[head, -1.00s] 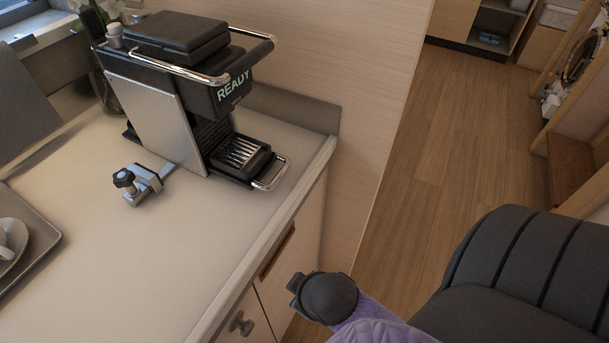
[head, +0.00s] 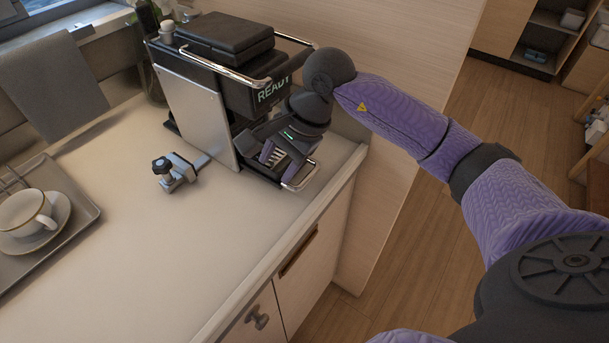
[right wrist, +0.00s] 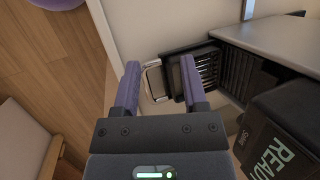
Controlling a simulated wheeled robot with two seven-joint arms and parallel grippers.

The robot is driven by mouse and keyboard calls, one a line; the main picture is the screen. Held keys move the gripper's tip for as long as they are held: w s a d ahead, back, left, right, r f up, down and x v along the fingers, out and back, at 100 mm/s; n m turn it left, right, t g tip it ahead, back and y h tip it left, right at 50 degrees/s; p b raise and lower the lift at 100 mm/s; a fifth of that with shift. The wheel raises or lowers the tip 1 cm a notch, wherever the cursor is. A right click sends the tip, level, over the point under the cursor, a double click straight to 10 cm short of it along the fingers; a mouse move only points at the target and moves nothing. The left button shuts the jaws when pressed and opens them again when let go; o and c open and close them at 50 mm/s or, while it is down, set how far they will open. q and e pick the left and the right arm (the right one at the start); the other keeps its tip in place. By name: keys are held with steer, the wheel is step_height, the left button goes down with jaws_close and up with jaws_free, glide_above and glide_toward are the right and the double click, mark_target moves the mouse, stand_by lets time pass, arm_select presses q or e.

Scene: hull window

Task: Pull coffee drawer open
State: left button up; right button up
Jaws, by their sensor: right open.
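The black coffee machine (head: 215,85) stands at the back of the counter with "READY" lit on its front. Its low coffee drawer (head: 255,167) has a slatted metal top and a chrome loop handle (head: 302,178). My right gripper (head: 276,160) reaches in from the right above the drawer, open, and hides part of it. In the right wrist view the open fingers (right wrist: 160,65) lie on either side of the handle (right wrist: 152,82) in the picture; the right finger overlaps the drawer's slats (right wrist: 208,66). I cannot tell whether they touch it. My left gripper is not in view.
A metal clamp-like tool (head: 175,172) with a black knob lies left of the machine. A grey tray (head: 75,225) with a white cup (head: 28,212) on a saucer is at the far left. The counter's front middle is clear. The counter edge (head: 290,250) runs below the drawer.

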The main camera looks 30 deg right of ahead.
mark_target(303, 182)
steer(key=d+h, duration=0.3)
steer(key=d, duration=0.3)
steer(key=shift+g+h, duration=0.3)
steer(key=shift+g, duration=0.1)
steer(key=f, duration=0.3)
steer(key=w+f+b, duration=0.1)
steer(key=f, duration=0.2)
steer(key=f+b, duration=0.1)
steer(key=f, duration=0.2)
steer(key=shift+w+a, duration=0.2)
steer(key=shift+r, duration=0.1)
jaws_close()
